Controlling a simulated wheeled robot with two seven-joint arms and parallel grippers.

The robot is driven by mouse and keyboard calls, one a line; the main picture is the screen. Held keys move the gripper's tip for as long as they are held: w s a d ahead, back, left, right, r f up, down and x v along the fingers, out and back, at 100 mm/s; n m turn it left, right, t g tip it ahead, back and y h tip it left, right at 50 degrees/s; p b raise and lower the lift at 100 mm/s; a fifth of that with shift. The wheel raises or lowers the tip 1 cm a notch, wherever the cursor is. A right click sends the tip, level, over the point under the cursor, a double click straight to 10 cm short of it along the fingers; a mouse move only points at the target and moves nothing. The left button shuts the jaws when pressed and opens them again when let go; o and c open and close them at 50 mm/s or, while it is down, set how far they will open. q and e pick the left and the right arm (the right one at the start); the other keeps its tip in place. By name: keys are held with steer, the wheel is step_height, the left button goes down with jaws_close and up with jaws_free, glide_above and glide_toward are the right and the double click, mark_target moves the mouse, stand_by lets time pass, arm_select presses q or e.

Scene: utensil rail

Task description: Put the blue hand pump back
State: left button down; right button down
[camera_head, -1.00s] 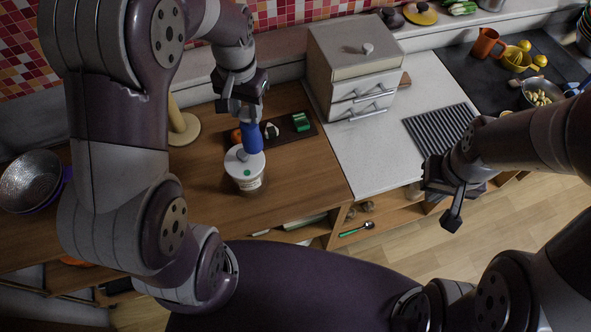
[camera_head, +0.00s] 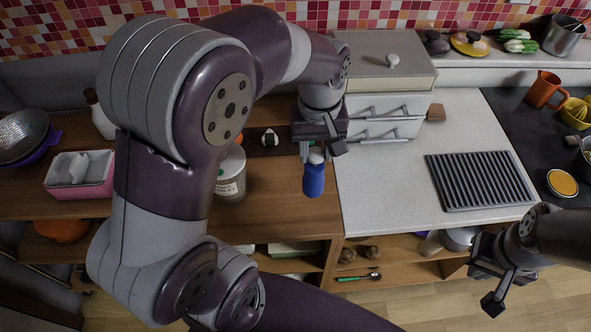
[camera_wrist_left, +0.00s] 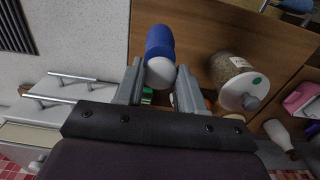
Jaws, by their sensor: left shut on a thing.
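My left gripper (camera_head: 318,148) is shut on the blue hand pump (camera_head: 314,178), near its white end. The pump hangs blue end down, above the right edge of the wooden counter. In the left wrist view, the pump's white end (camera_wrist_left: 160,73) sits between the fingers (camera_wrist_left: 160,90), with its blue body (camera_wrist_left: 159,40) beyond. My right gripper (camera_head: 491,286) is open and empty, over the floor in front of the counter at the right.
A lidded canister (camera_head: 231,180) stands left of the pump, partly behind my left arm. A drawer box (camera_head: 385,88) stands behind the gripper. A grooved drainer (camera_head: 480,181) lies on the white worktop (camera_head: 385,190). Open shelves (camera_head: 400,258) run below.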

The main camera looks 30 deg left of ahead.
arm_select(q)
steer(key=w+a+f+p, duration=0.1)
steer(key=w+a+f, duration=0.1)
steer(key=a+f, duration=0.4)
step_height(320, 180, down, 2)
steer(key=shift+w+f+p, duration=0.2)
steer(key=shift+w+p, duration=0.1)
steer(key=c, duration=0.7)
jaws_free()
step_height(320, 180, up, 12)
steer(key=p, duration=0.2)
steer(key=s+d+f+m, duration=0.1)
steer(key=s+f+m, duration=0.1)
steer(key=s, duration=0.1)
steer(key=s+d+f+m+t, duration=0.1)
steer(key=s+d+m, duration=0.1)
steer(key=s, duration=0.1)
steer(key=s+d+f+m, duration=0.2)
steer(key=s, duration=0.1)
steer(key=shift+d+f+m, duration=0.1)
steer(key=shift+f+m, duration=0.2)
steer(key=shift+f, duration=0.05)
